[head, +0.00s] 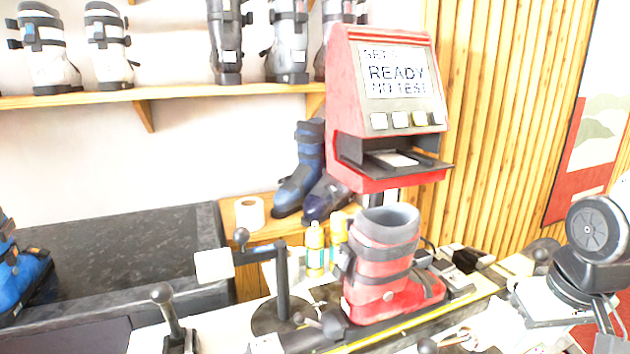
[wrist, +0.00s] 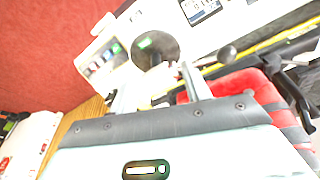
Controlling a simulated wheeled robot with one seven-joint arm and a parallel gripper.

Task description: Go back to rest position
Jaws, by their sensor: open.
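My gripper (wrist: 158,76) shows in the wrist view with two pale fingers spread apart and nothing between them. Part of my arm (head: 590,260) shows at the right edge of the head view; the fingers cannot be made out there. The red ski boot (head: 382,265) stands upright on the bench in a binding fixture, with a grey liner and dark straps.
A red test machine (head: 350,100) with a lit screen stands behind the boot. A black lever stand (head: 283,285) is left of it. Yellow-labelled bottles (head: 315,250), a tape roll (head: 249,212) and blue boots (head: 302,172) sit behind. Red floor (wrist: 45,50) is open in the wrist view.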

